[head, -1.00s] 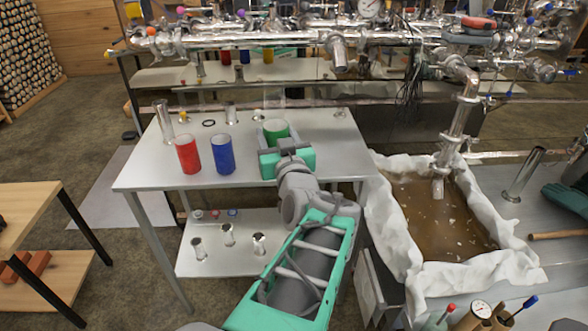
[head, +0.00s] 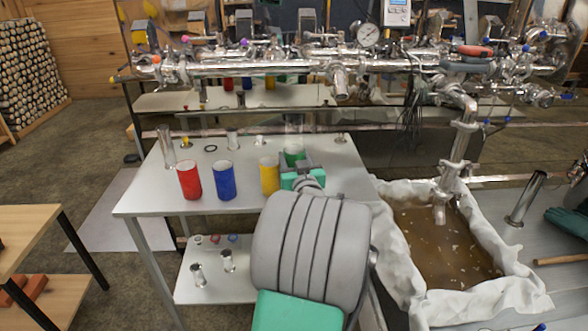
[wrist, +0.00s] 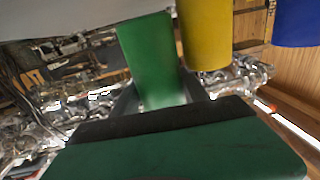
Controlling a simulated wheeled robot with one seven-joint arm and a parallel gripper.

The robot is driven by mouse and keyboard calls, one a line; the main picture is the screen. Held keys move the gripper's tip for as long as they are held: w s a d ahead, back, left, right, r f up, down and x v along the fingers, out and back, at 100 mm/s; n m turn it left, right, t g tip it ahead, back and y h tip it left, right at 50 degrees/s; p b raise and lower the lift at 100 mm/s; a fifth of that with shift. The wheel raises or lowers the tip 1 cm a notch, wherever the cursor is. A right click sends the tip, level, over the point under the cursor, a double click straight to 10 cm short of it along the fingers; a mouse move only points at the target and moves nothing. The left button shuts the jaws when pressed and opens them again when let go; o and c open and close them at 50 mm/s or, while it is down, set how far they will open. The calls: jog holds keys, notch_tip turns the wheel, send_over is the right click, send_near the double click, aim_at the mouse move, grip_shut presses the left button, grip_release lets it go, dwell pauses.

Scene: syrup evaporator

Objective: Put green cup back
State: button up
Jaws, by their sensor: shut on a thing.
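The green cup (head: 294,155) is between the fingers of my gripper (head: 297,168), over the back right of the metal table. In the wrist view the green cup (wrist: 150,60) stands between the two dark fingers, and my gripper (wrist: 160,98) is shut on it. I cannot tell whether its base touches the table. The yellow cup (head: 269,176) stands just left of my gripper, close to the green cup. The blue cup (head: 225,181) and the red cup (head: 189,180) stand further left in a row. My arm hides the table's front right part.
The metal table (head: 150,200) has bare room at its front left. Small glass and metal items stand along its back. The steel pipes (head: 260,66) run behind it. The syrup pan (head: 440,245) with its white, lumpy rim lies to the right.

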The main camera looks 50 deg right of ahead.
jog(key=shift+w+d+f, duration=0.15)
jog(key=shift+d+f, duration=0.05)
jog(key=shift+f, duration=1.75)
jog(key=shift+w+d+f+b, duration=0.1)
jog(key=shift+f+b, duration=0.1)
jog(key=shift+b, duration=0.2)
jog(key=o, duration=1.2)
jog(key=shift+r, duration=0.1)
jog(key=shift+r, duration=0.1)
